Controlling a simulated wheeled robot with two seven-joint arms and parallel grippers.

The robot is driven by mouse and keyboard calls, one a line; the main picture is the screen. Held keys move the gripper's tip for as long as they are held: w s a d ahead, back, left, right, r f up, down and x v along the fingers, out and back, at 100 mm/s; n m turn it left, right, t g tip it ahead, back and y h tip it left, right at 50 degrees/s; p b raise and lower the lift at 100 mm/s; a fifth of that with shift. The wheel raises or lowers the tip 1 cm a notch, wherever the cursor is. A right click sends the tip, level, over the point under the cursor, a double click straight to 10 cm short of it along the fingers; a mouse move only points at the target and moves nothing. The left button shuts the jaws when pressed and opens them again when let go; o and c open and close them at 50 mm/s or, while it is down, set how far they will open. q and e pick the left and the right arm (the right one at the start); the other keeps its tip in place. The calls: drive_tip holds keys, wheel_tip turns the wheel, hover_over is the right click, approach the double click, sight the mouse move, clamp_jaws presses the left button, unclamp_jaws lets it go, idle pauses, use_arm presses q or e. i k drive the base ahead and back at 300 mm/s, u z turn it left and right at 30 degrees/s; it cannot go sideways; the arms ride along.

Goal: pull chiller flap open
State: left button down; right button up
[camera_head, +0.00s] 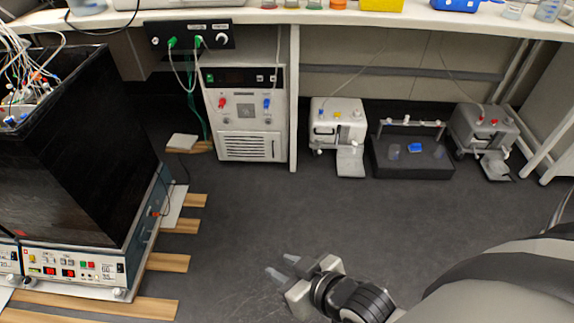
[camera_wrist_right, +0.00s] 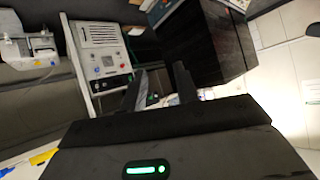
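The chiller (camera_head: 245,110) is a white-grey box on the floor under the bench. It has a dark display, a red and a blue fitting, and a slatted flap (camera_head: 248,147) low on its front. The flap looks shut, flush with the front. My right gripper (camera_head: 284,266) is open and empty above the floor, well in front of the chiller and apart from it. In the right wrist view its two fingers (camera_wrist_right: 159,90) are spread. The chiller (camera_wrist_right: 103,62) and its flap (camera_wrist_right: 99,33) show upside down there, beyond the fingers. My left gripper is out of view.
A large black box-shaped unit (camera_head: 85,150) with a control panel stands at left on wooden slats (camera_head: 168,262). The dark floor (camera_head: 260,215) before the chiller is clear.

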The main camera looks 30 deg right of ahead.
sight(234, 145)
drive_tip(key=z, duration=0.9)
drive_tip(key=i, duration=1.4)
drive_tip(key=u, duration=0.85)
drive_tip(key=i, duration=0.75)
drive_tip(key=u, duration=0.05)
